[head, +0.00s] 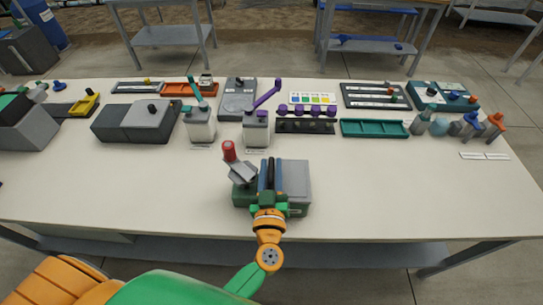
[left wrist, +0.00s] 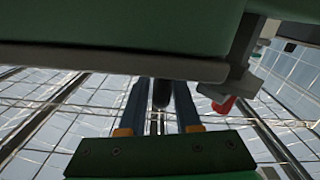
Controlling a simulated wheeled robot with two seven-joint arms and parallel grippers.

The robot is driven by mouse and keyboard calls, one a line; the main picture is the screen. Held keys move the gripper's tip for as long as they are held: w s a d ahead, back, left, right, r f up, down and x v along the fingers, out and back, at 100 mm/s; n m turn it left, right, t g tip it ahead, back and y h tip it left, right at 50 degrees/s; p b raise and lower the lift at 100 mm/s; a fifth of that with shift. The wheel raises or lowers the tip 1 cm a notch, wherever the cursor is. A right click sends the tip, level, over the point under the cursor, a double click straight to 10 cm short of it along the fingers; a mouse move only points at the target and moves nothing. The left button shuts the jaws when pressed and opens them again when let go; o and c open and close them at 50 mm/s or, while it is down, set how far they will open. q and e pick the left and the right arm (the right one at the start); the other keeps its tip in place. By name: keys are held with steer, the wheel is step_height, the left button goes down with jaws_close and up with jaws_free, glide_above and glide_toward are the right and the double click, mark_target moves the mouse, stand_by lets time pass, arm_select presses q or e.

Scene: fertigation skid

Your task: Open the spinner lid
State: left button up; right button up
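The spinner (head: 297,178) stands near the table's front edge, a low box with a green base and a grey top. My left gripper (head: 267,176) reaches over it from the front, its blue fingers apart over the top. In the left wrist view the two blue fingers (left wrist: 160,95) lie on either side of a dark bar-like part (left wrist: 160,92). I cannot tell whether they touch it. A large grey-green body (left wrist: 120,55) fills the top of that view; the lid's edges are not distinct. My right gripper is not in view.
A red-topped knob (head: 229,151) on a tilted grey plate (head: 243,172) stands close on the left of my gripper. White containers (head: 256,131), a teal tray (head: 375,128) and a grey box (head: 135,121) stand farther back. The table (head: 400,195) is clear to the right.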

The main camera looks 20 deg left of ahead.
mark_target(271, 162)
arm_select(q)
steer(key=shift+x, duration=1.5)
steer(key=shift+a, duration=0.1)
jaws_close()
